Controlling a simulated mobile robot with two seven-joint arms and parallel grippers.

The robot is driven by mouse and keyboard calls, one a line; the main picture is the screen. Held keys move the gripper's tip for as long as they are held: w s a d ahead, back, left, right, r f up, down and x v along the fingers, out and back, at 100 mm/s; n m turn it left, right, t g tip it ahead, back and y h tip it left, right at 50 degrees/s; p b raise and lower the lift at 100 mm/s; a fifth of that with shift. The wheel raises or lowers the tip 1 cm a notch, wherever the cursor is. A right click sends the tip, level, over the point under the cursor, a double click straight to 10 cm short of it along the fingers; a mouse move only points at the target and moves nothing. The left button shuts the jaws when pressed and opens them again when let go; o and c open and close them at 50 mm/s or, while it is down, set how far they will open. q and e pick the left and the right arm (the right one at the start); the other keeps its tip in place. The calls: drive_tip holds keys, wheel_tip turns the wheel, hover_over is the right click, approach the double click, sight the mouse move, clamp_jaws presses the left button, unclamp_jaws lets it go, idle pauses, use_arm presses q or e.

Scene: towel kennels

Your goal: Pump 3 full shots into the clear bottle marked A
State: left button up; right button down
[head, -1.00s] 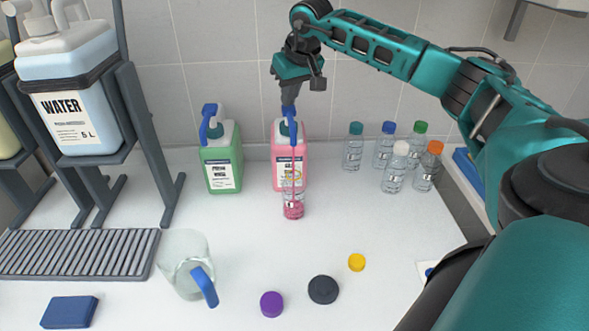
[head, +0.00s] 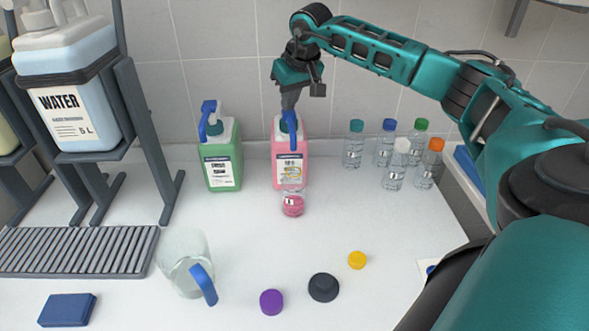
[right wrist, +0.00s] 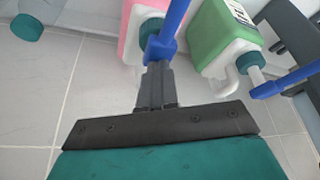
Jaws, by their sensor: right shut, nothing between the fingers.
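The pink jug (head: 281,172) stands against the back wall with a blue pump head (head: 291,120) on a teal collar. My right gripper (head: 289,108) is shut and empty, its fingertips at the top of that pump head; in the right wrist view the shut fingers (right wrist: 156,80) meet the blue pump part. A small clear bottle (head: 292,204) stands in front of the jug under the spout, with pink liquid in its lower part. Its upper part is hard to make out against the jug, and its mark is too small to read. My left gripper is not in view.
A green jug (head: 220,165) with a blue pump stands left of the pink one. Several capped clear bottles (head: 354,147) stand at right. A clear pitcher (head: 184,262), purple cap (head: 271,302), black cap (head: 323,288) and yellow cap (head: 357,260) lie nearer. The water tank (head: 70,110) is at left.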

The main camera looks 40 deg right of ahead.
drive_tip(key=shift+r+p, duration=0.95)
drive_tip(key=shift+r, duration=1.15)
wheel_tip(320, 180, up, 6)
